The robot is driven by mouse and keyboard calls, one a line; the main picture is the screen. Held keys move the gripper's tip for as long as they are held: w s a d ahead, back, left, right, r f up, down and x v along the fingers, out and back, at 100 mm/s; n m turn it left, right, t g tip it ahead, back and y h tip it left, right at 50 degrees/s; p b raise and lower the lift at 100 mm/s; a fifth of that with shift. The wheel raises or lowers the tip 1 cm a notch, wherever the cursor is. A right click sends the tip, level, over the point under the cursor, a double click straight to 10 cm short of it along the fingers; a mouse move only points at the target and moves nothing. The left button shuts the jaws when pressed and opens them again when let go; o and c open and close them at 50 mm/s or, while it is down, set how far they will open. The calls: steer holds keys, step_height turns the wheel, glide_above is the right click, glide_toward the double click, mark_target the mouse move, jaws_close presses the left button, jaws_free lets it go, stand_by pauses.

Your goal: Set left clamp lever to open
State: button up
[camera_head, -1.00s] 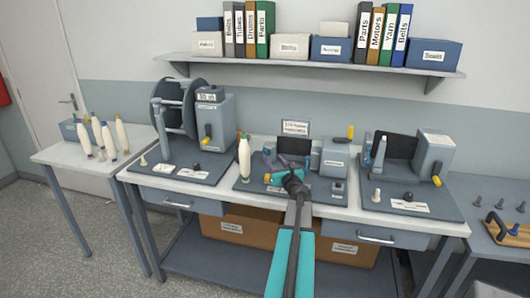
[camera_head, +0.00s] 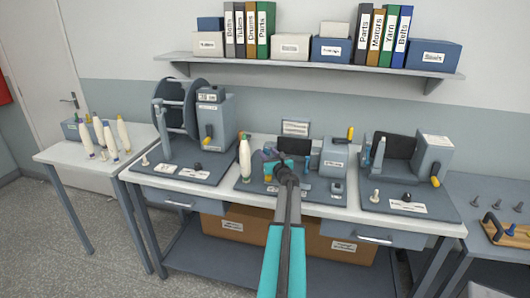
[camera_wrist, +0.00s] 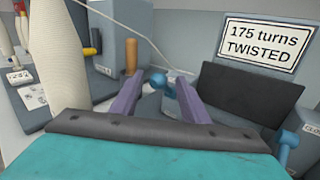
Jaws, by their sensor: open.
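My gripper (camera_wrist: 158,80) is open, with its two purple fingers on either side of a small blue lever (camera_wrist: 168,92) in the wrist view. The lever has a round knob and shows between the fingertips; I cannot tell whether they touch it. A second blue lever (camera_wrist: 286,146) stands to the right, beside a black panel (camera_wrist: 250,98). In the head view my gripper (camera_head: 284,163) is over the middle machine's base (camera_head: 322,197) and hides part of it. The exact angle of the left lever is hard to tell.
A white yarn bobbin (camera_wrist: 62,55) stands close on the left, and a wooden handle (camera_wrist: 131,56) is behind the fingers. A sign (camera_wrist: 265,43) reads "175 turns TWISTED". Other machines stand left (camera_head: 215,125) and right (camera_head: 434,155) on the bench. A shelf (camera_head: 310,66) is above.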

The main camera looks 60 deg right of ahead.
steer(key=shift+x, duration=0.8)
jaws_close()
